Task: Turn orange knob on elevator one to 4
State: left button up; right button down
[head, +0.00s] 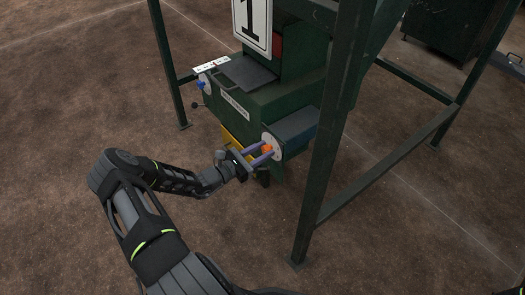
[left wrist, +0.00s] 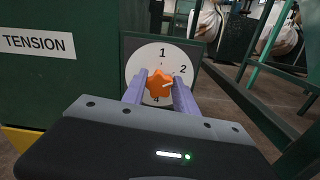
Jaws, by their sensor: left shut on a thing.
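The orange knob (head: 267,147) sits on a round white dial (head: 273,139) on the side of the dark green elevator marked 1. In the left wrist view the knob (left wrist: 158,84) lies between the two purple fingers of my left gripper (left wrist: 159,92), which is shut on it. The dial (left wrist: 160,58) shows 1 at the top and 2 at the right. The lower part is partly hidden by the knob and gripper. A pale mark on the knob points right, roughly toward the 2. My left gripper (head: 259,154) reaches the knob from the left in the head view. My right gripper is not in view.
A blue knob (head: 202,85) on another dial is at the elevator's far left. A TENSION label (left wrist: 36,43) is left of the orange knob's dial. A green frame post (head: 335,130) stands close on the right. The brown floor (head: 70,110) at left is clear.

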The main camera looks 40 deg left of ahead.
pick_arm(q)
grip_shut()
dwell(0.3)
